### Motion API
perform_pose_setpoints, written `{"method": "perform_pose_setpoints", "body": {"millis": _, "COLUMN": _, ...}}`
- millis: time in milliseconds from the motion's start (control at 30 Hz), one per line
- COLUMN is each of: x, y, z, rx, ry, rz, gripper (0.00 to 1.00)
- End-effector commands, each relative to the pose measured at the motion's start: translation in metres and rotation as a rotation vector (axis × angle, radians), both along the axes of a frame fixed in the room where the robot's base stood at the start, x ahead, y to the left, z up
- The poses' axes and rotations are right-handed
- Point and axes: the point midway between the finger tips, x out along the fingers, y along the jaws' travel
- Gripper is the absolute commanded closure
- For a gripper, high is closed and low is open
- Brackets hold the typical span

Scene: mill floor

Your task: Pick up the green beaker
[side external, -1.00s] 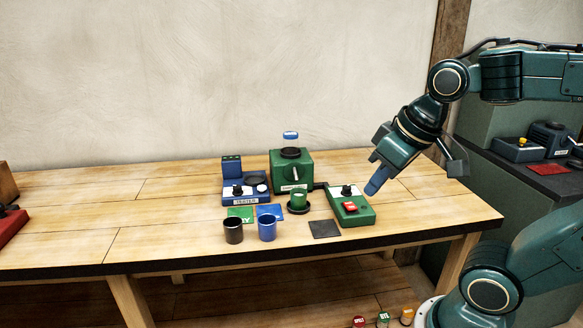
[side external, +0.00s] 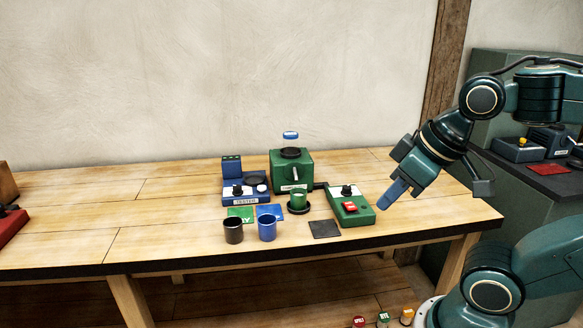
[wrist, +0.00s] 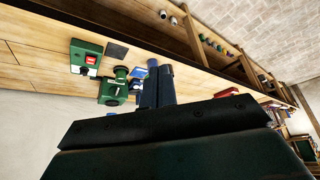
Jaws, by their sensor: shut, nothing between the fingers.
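The green beaker (side external: 298,197) stands upright on a round black base in front of the green machine (side external: 292,170) on the wooden table. My gripper (side external: 391,197) is to the right of the beaker, beyond the green switch box, above the table's right part and clear of it. Its blue fingers are together and hold nothing. In the wrist view the fingers (wrist: 157,86) point towards the table and hide part of the things behind them. The beaker is small there, beside the green machine (wrist: 112,92).
A green box (side external: 350,209) with a red switch stands between the beaker and my gripper. The blue tester (side external: 245,190), a blue cup (side external: 267,228) and a black cup (side external: 233,231) are left of the beaker. A dark square pad (side external: 325,229) lies at the front. The table's left is mostly clear.

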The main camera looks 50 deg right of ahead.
Motion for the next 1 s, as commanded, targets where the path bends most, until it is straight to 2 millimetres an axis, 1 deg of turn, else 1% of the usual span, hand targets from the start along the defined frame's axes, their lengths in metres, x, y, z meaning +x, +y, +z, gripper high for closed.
{"method": "perform_pose_setpoints", "body": {"millis": 467, "x": 0.0001, "y": 0.0000, "z": 0.0000, "rx": 0.000, "ry": 0.000, "rz": 0.000, "gripper": 1.00}}
{"method": "perform_pose_setpoints", "body": {"millis": 567, "x": 0.0001, "y": 0.0000, "z": 0.0000, "rx": 0.000, "ry": 0.000, "rz": 0.000, "gripper": 0.82}}
{"method": "perform_pose_setpoints", "body": {"millis": 600, "x": 0.0001, "y": 0.0000, "z": 0.0000, "rx": 0.000, "ry": 0.000, "rz": 0.000, "gripper": 0.74}}
{"method": "perform_pose_setpoints", "body": {"millis": 667, "x": 0.0001, "y": 0.0000, "z": 0.0000, "rx": 0.000, "ry": 0.000, "rz": 0.000, "gripper": 0.63}}
{"method": "perform_pose_setpoints", "body": {"millis": 700, "x": 0.0001, "y": 0.0000, "z": 0.0000, "rx": 0.000, "ry": 0.000, "rz": 0.000, "gripper": 0.55}}
{"method": "perform_pose_setpoints", "body": {"millis": 833, "x": 0.0001, "y": 0.0000, "z": 0.0000, "rx": 0.000, "ry": 0.000, "rz": 0.000, "gripper": 0.29}}
{"method": "perform_pose_setpoints", "body": {"millis": 1000, "x": 0.0001, "y": 0.0000, "z": 0.0000, "rx": 0.000, "ry": 0.000, "rz": 0.000, "gripper": 0.29}}
